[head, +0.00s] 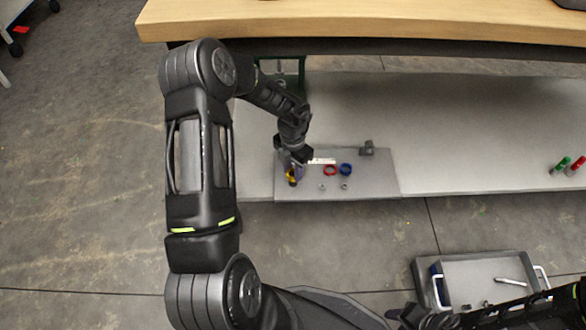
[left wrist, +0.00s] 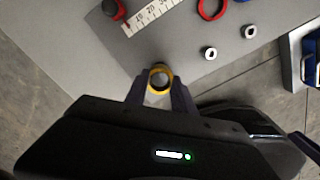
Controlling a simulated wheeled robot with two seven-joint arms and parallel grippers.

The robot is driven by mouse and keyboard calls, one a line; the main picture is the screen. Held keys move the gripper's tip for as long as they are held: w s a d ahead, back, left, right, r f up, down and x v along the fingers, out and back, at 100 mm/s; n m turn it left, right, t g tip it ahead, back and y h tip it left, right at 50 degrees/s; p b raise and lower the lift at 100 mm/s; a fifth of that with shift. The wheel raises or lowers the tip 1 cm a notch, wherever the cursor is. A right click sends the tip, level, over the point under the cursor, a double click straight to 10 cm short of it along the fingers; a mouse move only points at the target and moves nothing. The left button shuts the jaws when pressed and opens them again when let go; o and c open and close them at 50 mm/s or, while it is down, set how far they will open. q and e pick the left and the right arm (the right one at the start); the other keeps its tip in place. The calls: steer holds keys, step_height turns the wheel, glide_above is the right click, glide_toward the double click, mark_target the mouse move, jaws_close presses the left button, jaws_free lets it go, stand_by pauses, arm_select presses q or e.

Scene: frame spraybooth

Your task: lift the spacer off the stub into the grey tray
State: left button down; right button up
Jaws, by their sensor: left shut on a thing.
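A yellow ring (left wrist: 160,78), which looks like the spacer, sits between the fingertips of my left gripper (left wrist: 160,88) in the left wrist view. The gripper is shut on it. In the head view the left gripper (head: 293,170) points down over the left end of a grey plate, with the yellow ring (head: 291,178) showing beneath it. A pale round centre shows inside the ring; I cannot tell whether it is the stub. The grey tray (head: 485,268), with handles, is on the floor at lower right. My right arm shows at the bottom right, without a clear view of its gripper.
A red ring (head: 330,170), a blue ring (head: 346,169), small grey washers (head: 344,187), a white ruler (head: 322,161) and a grey block (head: 367,148) lie on the plate (head: 382,180). Green (head: 560,164) and red (head: 576,167) bottles are far right. A wooden tabletop (head: 370,22) overhangs the back.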

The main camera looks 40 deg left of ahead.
arm_select(q)
steer(key=shift+r+p, duration=1.35)
steer(key=shift+p, duration=0.3)
steer(key=shift+w+a+r, duration=0.1)
steer(key=shift+r, duration=0.05)
